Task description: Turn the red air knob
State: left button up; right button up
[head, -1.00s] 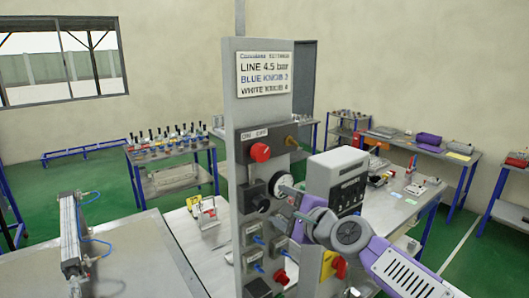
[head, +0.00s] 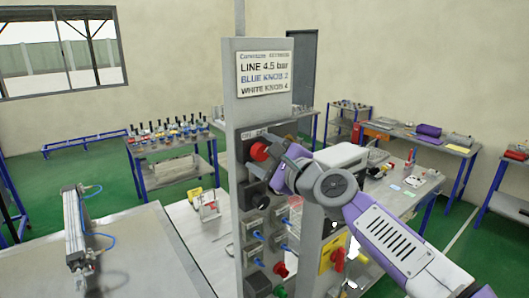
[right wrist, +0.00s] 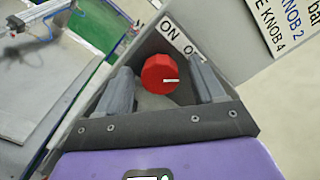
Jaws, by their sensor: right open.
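The red air knob (head: 259,151) sits on the upper front of the grey panel post (head: 238,110), under an ON/OFF label. In the right wrist view the red knob (right wrist: 160,74) lies between my two fingers, with a white mark pointing right. My right gripper (right wrist: 162,92) is open around the knob, with a gap on both sides. In the head view my right gripper (head: 270,160) is at the knob and partly covers the panel beside it. My left gripper is not in view.
A white sign (head: 265,74) is on the post above the knob. Tables line the back.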

jog(key=c, duration=1.1)
jog(key=shift+o, duration=0.2)
jog(key=shift+n, duration=0.4)
jog(key=n+b, duration=0.1)
jog(key=n, duration=0.2)
jog(key=shift+f+n, duration=0.1)
jog(key=shift+n, duration=0.2)
jog(key=n+b, duration=0.1)
jog(key=n, duration=0.3)
jog(key=shift+n, duration=0.4)
jog(key=n+b, duration=0.2)
jog(key=n, duration=0.3)
jog(key=shift+f, duration=0.1)
jog(key=shift+n+b, duration=0.45)
jog(key=shift+n, duration=1.35)
